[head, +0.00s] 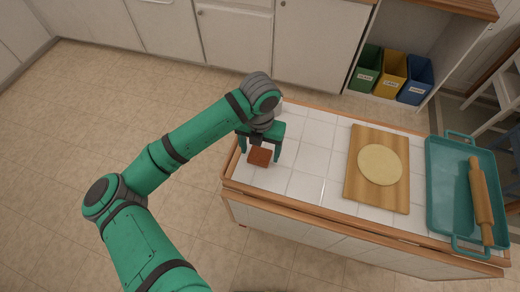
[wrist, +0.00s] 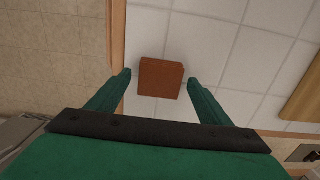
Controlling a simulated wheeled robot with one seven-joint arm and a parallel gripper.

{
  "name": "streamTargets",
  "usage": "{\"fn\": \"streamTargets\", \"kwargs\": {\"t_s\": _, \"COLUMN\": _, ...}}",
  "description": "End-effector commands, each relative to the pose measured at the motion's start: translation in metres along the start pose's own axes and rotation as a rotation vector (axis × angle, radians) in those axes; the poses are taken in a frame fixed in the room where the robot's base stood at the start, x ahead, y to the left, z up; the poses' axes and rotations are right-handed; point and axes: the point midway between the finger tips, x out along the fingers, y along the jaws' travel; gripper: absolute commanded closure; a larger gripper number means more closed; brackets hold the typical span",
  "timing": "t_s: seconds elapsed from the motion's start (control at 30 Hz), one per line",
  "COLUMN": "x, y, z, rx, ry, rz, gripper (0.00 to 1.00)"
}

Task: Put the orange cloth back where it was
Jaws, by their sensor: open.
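The orange cloth (head: 259,157) looks like a small folded, brownish-orange block. It lies on the white tiled counter top (head: 312,160) near its left end. In the wrist view the cloth (wrist: 160,78) sits ahead of and between the two green fingers. My gripper (head: 259,153) is open above the cloth, with a finger to each side of it. In the wrist view the fingertips of my gripper (wrist: 158,73) show gaps to the cloth on both sides. I cannot tell how high the fingertips are above the tiles.
A wooden board (head: 365,188) with a flat round of dough (head: 380,164) lies right of the cloth. A teal tray (head: 449,202) with a rolling pin (head: 481,199) is at the right end. Green (head: 369,70), yellow (head: 391,73) and blue (head: 416,80) bins stand behind.

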Motion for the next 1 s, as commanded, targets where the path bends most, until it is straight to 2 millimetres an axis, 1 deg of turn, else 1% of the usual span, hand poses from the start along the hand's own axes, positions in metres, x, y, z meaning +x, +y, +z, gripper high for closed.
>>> {"fn": "streamTargets", "kwargs": {"t_s": 0.17, "x": -0.02, "y": 0.0, "z": 0.001, "rx": 0.001, "ry": -0.003, "rz": 0.001, "gripper": 0.27}}
{"fn": "streamTargets", "kwargs": {"t_s": 0.4, "x": -0.069, "y": 0.0, "z": 0.001, "rx": 0.002, "ry": -0.003, "rz": 0.001, "gripper": 0.27}}
{"fn": "streamTargets", "kwargs": {"t_s": 0.6, "x": -0.102, "y": 0.0, "z": 0.0, "rx": 0.0, "ry": -0.001, "rz": 0.001, "gripper": 0.27}}
{"fn": "streamTargets", "kwargs": {"t_s": 0.7, "x": -0.113, "y": -0.001, "z": 0.001, "rx": 0.001, "ry": -0.002, "rz": 0.001, "gripper": 0.27}}
{"fn": "streamTargets", "kwargs": {"t_s": 0.8, "x": -0.119, "y": -0.002, "z": 0.001, "rx": 0.003, "ry": -0.001, "rz": 0.001, "gripper": 0.27}}
{"fn": "streamTargets", "kwargs": {"t_s": 1.0, "x": -0.122, "y": -0.002, "z": 0.001, "rx": 0.004, "ry": 0.0, "rz": 0.0, "gripper": 0.27}}
